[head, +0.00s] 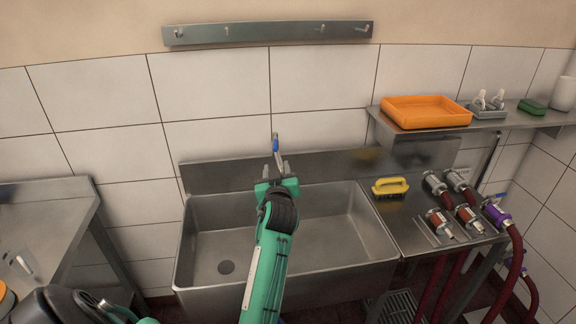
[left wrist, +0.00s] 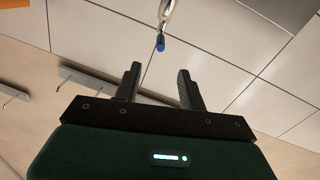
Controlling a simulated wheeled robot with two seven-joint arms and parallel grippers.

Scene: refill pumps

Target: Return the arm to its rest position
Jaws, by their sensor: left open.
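My left gripper (head: 276,168) is at the end of the green arm, over the back part of the steel sink (head: 215,215). Its two fingers are apart and nothing shows between them; in the left wrist view the open fingers (left wrist: 159,86) point up toward the wall tiles. A metal tap with a blue tip (head: 276,146) shows just beyond the fingers in the head view. The blue tip (left wrist: 160,43) also shows beyond the finger gap in the left wrist view, and I cannot tell the exact distance. My right gripper is not in view.
A yellow brush (head: 390,186) lies on the steel counter right of the sink, near several hose couplings (head: 440,220). An orange tray (head: 425,111) and a green sponge (head: 532,106) are on the wall shelf. A hook rail (head: 268,33) is above. A steel table (head: 45,205) stands left.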

